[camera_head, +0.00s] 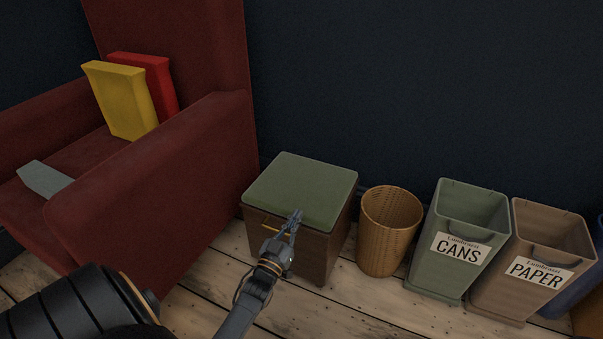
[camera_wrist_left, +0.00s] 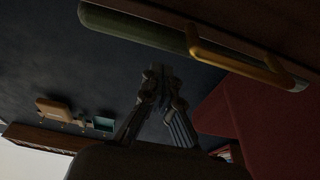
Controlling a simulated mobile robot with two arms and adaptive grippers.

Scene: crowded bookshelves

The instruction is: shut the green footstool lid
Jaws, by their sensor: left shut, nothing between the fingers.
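The green footstool lid (camera_head: 301,190) lies flat on top of the brown footstool box (camera_head: 322,243), beside the red armchair. A thin yellow handle (camera_head: 261,229) shows at the lid's front. In the left wrist view, the green lid edge (camera_wrist_left: 135,27) and the yellow handle (camera_wrist_left: 235,62) run across the top. My left gripper (camera_head: 297,214) is shut and empty at the lid's front edge, overlapping it in the head view. In the left wrist view, the gripper (camera_wrist_left: 162,80) points toward the dark wall; I cannot tell if it touches the lid. My right gripper is not in view.
The red armchair (camera_head: 150,195) stands close on the left, with yellow (camera_head: 120,102) and red (camera_head: 150,80) cushion-like things on it. On the right stand a wicker basket (camera_head: 388,230), a green CANS bin (camera_head: 460,240) and a brown PAPER bin (camera_head: 535,262). Floorboards in front are clear.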

